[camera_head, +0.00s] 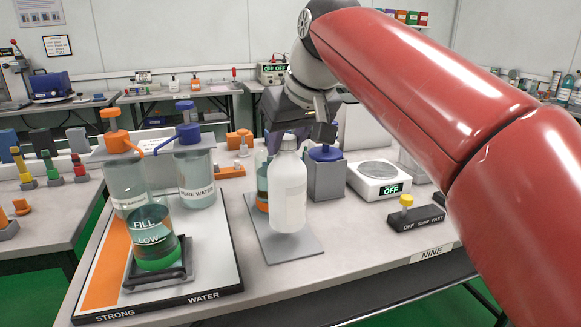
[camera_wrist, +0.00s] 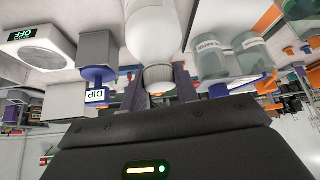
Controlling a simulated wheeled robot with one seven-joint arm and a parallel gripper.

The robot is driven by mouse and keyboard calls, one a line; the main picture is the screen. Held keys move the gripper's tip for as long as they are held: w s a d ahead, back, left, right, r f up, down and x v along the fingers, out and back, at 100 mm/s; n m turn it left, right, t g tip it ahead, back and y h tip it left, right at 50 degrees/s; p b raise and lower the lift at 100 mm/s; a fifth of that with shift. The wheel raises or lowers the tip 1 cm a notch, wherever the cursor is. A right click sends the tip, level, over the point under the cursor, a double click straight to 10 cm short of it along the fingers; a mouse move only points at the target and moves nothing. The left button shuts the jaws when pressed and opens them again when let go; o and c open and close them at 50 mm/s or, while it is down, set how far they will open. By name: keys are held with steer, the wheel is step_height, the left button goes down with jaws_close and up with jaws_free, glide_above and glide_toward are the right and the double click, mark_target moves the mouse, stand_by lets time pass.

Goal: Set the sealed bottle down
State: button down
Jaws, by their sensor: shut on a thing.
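The sealed bottle (camera_head: 289,195) is white, with a pale label and a white cap, and hangs upright. My gripper (camera_head: 298,132) comes from above and behind and is shut on it at the cap and neck. In the wrist view the bottle (camera_wrist: 152,28) runs to the top edge, and its ribbed cap (camera_wrist: 158,77) sits between the two fingers of the gripper (camera_wrist: 160,86). A flat grey plate (camera_head: 292,250) lies below the bottle on the bench. The bottle's base appears slightly above the plate; contact is hard to tell. Its far side is hidden.
Left stands a board (camera_head: 215,275) with clear tanks and a FILL/LOW beaker (camera_head: 152,235). Behind the bottle is an orange-based container (camera_head: 262,185), partly hidden. To the right are a grey block with blue top (camera_head: 325,178), a scale (camera_head: 379,172) and a switch box (camera_head: 415,217).

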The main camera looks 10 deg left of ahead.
step_height(320, 180, down, 4)
steer(key=b, duration=0.3)
steer(key=shift+r, duration=0.2)
steer(key=c, duration=1.1)
jaws_free()
steer(key=shift+o, duration=0.2)
steer(key=p+v, duration=0.2)
steer(key=v, duration=1)
steer(key=shift+p, duration=0.4)
